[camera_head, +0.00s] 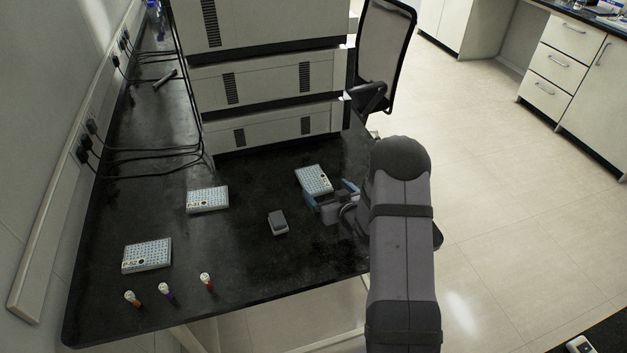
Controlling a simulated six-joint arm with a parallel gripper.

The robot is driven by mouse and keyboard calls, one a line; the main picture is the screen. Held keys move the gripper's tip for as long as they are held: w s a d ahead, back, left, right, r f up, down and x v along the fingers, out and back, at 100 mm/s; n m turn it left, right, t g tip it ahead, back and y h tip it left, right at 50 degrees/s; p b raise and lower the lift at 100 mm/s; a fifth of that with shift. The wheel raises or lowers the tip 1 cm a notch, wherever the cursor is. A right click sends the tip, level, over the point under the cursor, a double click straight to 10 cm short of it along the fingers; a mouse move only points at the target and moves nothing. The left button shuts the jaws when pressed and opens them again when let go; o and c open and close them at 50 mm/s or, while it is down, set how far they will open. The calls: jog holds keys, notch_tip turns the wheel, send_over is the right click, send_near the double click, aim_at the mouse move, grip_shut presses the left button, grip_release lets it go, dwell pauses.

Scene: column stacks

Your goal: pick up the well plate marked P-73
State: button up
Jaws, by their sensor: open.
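Three well plates lie flat on the black bench. The right one (314,178) sits just beyond my gripper; its label is too small to read. The middle one (208,199) has a label at its left end that I cannot read for certain. The left one (147,256) has a label that looks like P-52. I cannot read P-73 on any plate. My gripper (331,194) is open, with its blue-tipped fingers at the near right side of the right plate. I cannot tell whether they touch it. My arm hides the bench's right edge.
A small grey block (278,222) lies left of my gripper. Three capped vials (166,291) stand near the bench's front edge. Stacked instruments (270,80) rise behind the plates, and cables (150,152) run along the left wall. The bench (240,270) is clear at front centre.

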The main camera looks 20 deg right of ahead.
aim_at(315, 179)
jog(key=shift+x, duration=1)
jog(key=shift+a+p, duration=0.1)
jog(key=shift+p, duration=0.2)
jog(key=p+x, duration=0.1)
jog(key=x, duration=0.2)
jog(key=shift+w+a+r, duration=0.15)
jog(key=shift+w, duration=0.1)
jog(key=shift+x, duration=0.9)
jog(key=c, duration=1.2)
